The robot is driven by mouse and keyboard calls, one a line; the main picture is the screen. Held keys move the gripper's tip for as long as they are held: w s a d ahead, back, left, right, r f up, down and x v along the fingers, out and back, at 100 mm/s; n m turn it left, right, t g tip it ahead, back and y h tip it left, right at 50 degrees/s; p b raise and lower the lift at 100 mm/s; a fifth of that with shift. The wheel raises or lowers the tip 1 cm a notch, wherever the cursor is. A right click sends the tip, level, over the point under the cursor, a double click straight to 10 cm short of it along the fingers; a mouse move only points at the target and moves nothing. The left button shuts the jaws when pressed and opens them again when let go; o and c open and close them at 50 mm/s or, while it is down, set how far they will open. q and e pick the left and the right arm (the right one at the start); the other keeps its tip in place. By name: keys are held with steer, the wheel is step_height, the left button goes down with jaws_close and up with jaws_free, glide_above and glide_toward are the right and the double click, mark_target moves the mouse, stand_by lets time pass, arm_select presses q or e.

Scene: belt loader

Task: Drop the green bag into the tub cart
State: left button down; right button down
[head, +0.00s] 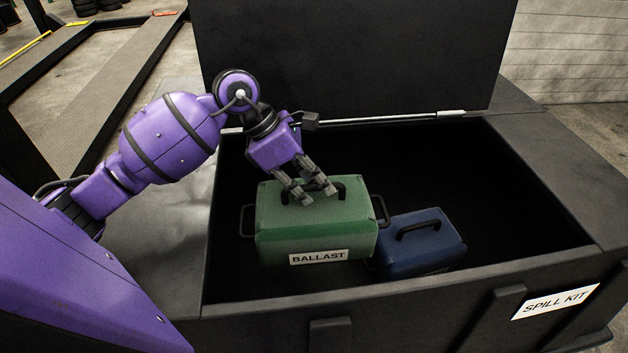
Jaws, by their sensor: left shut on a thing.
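The green bag (333,222) is a boxy case with black handles and a white label reading BALLAST. It is inside or just above the open black box labelled SPILL KIT (415,299); I cannot tell whether it touches the floor of the box. My left gripper (306,195) reaches down from above and is shut on the bag's top handle. The fingers hide part of that handle. No tub cart can be made out in this view. My right gripper is not in view.
A blue case (420,252) with a black handle sits in the box, close to the right of the green bag. The raised black lid (350,60) stands behind. The right part of the box is empty. A ramp-like frame (85,85) lies at the far left.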

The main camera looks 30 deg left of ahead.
arm_select(q)
steer(key=shift+w+r, duration=0.1)
steer(key=shift+r, duration=0.15)
steer(key=c, duration=1.7)
jaws_free()
steer(key=shift+c, duration=0.2)
steer(key=shift+o, duration=0.3)
steer(key=shift+f, duration=0.15)
steer(key=shift+s+f, duration=0.1)
steer(key=shift+s, duration=0.1)
steer(key=v, duration=1.2)
